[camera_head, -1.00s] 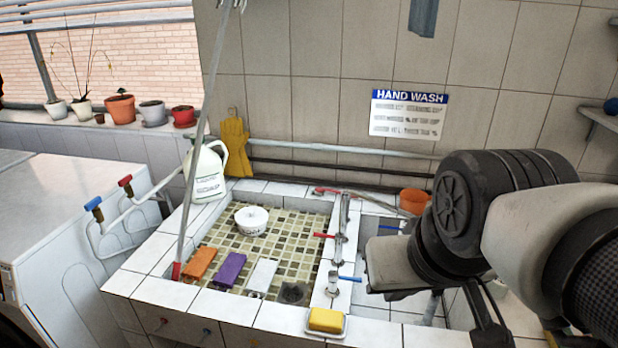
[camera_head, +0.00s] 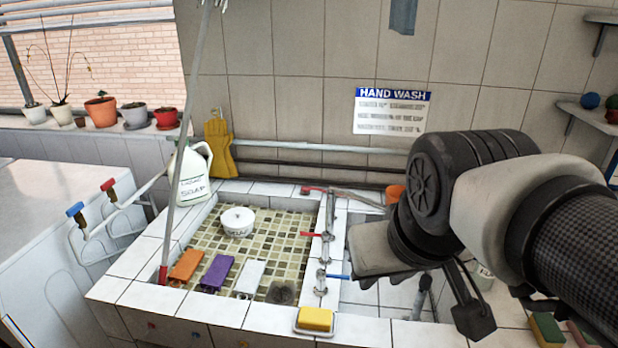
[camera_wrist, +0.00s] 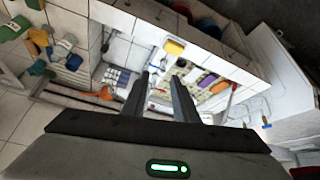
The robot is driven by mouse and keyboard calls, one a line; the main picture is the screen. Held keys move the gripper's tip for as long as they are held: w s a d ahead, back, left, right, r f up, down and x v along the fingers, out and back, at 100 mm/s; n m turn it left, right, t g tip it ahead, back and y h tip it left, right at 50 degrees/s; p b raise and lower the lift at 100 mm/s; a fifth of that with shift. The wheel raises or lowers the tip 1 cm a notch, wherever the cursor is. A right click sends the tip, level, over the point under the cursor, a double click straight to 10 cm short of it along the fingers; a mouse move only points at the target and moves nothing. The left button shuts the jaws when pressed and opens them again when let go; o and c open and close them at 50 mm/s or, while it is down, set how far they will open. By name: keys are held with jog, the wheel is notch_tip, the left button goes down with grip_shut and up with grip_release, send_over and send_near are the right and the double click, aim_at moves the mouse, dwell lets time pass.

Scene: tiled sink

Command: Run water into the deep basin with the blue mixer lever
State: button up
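The blue mixer lever (camera_head: 338,276) sticks out to the right from a chrome fitting on the tiled divider, at the near end of the mixer. A red lever (camera_head: 312,234) points left farther back. The deep basin (camera_head: 398,298) lies right of the divider, largely hidden behind my arm; I see no running water. My arm comes in from the right above this basin, and its grey end part stands close to the lever's right in the picture. In the wrist view my gripper (camera_wrist: 158,76) shows two dark fingers apart, with nothing held between them.
The shallow mosaic basin (camera_head: 208,222) holds a white lidded pot (camera_head: 237,222), orange, purple and white blocks and a dark scrubber. A yellow sponge (camera_head: 315,319) lies on the front rim. A soap jug (camera_head: 191,175) and a slanting pole (camera_head: 186,130) stand left.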

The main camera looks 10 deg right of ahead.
jog(key=w+d+r+n+h+b, duration=0.15)
jog(key=w+n, duration=0.25)
jog(key=w, duration=0.9)
jog(key=n+g+y+b, duration=0.1)
jog(key=n+g+b, duration=0.3)
jog(key=n, duration=0.7)
send_over(342, 276)
jog(key=s, duration=0.4)
notch_tip(342, 276, down, 19)
jog(key=w+f, duration=0.1)
jog(key=f, duration=0.4)
jog(key=w+f, duration=0.1)
jog(key=f, duration=0.5)
jog(key=w+f+b, duration=0.1)
jog(key=f, duration=0.4)
jog(key=shift+w+f, duration=0.15)
jog(key=shift+w, duration=0.15)
grip_shut()
